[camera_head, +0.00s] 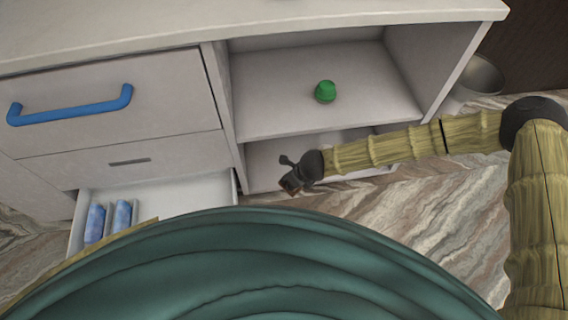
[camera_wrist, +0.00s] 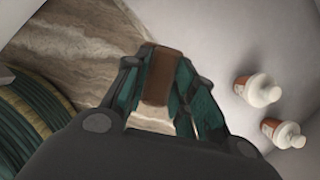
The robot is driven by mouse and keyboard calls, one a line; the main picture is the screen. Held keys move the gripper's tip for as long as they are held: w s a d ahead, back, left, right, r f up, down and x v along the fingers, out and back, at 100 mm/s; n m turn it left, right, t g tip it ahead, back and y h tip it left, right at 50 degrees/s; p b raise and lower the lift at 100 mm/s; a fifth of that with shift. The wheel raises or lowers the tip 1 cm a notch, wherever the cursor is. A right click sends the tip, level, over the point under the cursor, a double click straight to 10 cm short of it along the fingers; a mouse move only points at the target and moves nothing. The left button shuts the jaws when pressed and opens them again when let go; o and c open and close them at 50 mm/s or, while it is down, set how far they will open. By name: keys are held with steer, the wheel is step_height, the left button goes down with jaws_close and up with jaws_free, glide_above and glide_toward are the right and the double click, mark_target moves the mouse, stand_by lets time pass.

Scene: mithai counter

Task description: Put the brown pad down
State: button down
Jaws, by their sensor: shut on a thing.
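The brown pad (camera_wrist: 162,75) is held between the two fingers of my gripper (camera_wrist: 158,90) in the wrist view. My gripper is shut on it. In the head view my gripper (camera_head: 291,183) is small and dark, in front of the lower compartment of the white cabinet, with a bit of the brown pad (camera_head: 291,183) showing at its tip. Marbled floor shows beyond the pad in the wrist view.
The white cabinet (camera_head: 228,95) has an upper shelf with a green object (camera_head: 325,91). An open drawer (camera_head: 180,197) at lower left holds blue packets (camera_head: 95,222). Two white-capped bottles (camera_wrist: 258,89) lie right of my gripper. A metal bin (camera_head: 481,78) stands at right.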

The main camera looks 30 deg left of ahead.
steer(key=shift+s+f+m+b, duration=0.25)
steer(key=shift+f+m+b, duration=0.35)
steer(key=shift+f, duration=0.4)
step_height(320, 180, down, 7)
steer(key=s+d+m+t+h+b, duration=0.1)
steer(key=s+d+m+t+b, duration=0.1)
steer(key=m+b, duration=0.3)
steer(key=shift+s+m, duration=0.2)
steer(key=shift+m, duration=0.1)
steer(key=shift+h, duration=0.3)
steer(key=w+a+b, duration=0.2)
steer(key=w+a, duration=0.1)
steer(key=w, duration=0.1)
steer(key=w+a+b, duration=0.2)
steer(key=w+a, duration=0.2)
steer(key=w, duration=0.1)
steer(key=w+a+b, duration=0.2)
steer(key=w+a, duration=0.1)
steer(key=w, duration=0.2)
steer(key=shift+w+a+f, duration=0.15)
steer(key=shift+w+a, duration=0.05)
steer(key=shift+a, duration=0.15)
steer(key=shift+f, duration=0.2)
steer(key=c, duration=1.2)
jaws_free()
steer(key=shift+f, duration=0.1)
steer(key=shift+o, duration=0.2)
steer(key=shift+f+b, duration=0.1)
steer(key=shift+b, duration=0.65)
